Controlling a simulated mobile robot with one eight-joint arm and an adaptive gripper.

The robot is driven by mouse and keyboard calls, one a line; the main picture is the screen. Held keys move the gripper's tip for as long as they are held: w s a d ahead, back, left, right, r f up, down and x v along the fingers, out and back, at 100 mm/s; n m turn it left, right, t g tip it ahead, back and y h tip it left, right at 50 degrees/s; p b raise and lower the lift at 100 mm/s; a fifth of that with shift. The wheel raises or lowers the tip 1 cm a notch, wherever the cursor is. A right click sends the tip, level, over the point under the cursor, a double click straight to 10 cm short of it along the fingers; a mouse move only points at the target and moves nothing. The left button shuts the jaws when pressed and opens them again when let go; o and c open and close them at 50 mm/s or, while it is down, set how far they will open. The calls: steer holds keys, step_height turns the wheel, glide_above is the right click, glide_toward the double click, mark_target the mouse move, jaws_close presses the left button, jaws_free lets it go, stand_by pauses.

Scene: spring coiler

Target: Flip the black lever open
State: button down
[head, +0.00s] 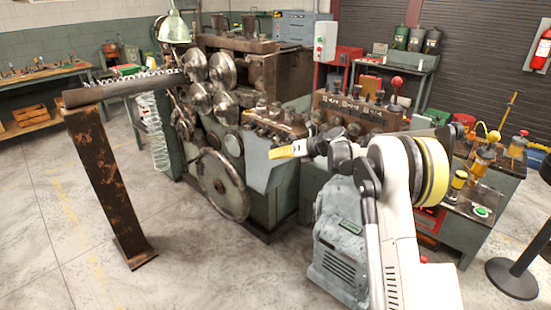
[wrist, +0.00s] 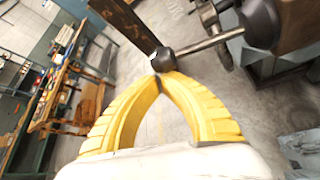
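In the wrist view, a lever with a small black ball knob (wrist: 162,60) on a thin metal rod (wrist: 212,40) runs right to a larger dark hub (wrist: 262,22). My gripper (wrist: 159,76) has its two yellow fingers drawn together at the tips. The tips are right at the ball knob, overlapping its lower edge in the picture; I cannot tell whether they touch it. No object shows clearly between the fingers. In the head view, my gripper (head: 270,153) is in front of the coiler's grey side, and I cannot make out the lever there.
The spring coiler (head: 265,185) stands in the middle with large rollers and a handwheel (head: 222,185). A rusty post (head: 105,185) stands at left. A grey motor housing (head: 340,245) is below my arm. Open concrete floor (head: 60,230) lies at front left.

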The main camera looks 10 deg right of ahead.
steer(key=shift+w+d+r+p, duration=0.1)
steer(key=shift+r+p, duration=0.45)
steer(key=shift+r, duration=0.55)
steer(key=s+d+r+p, duration=0.1)
steer(key=s+d, duration=0.5)
steer(key=s, duration=0.1)
steer(key=shift+s, duration=0.15)
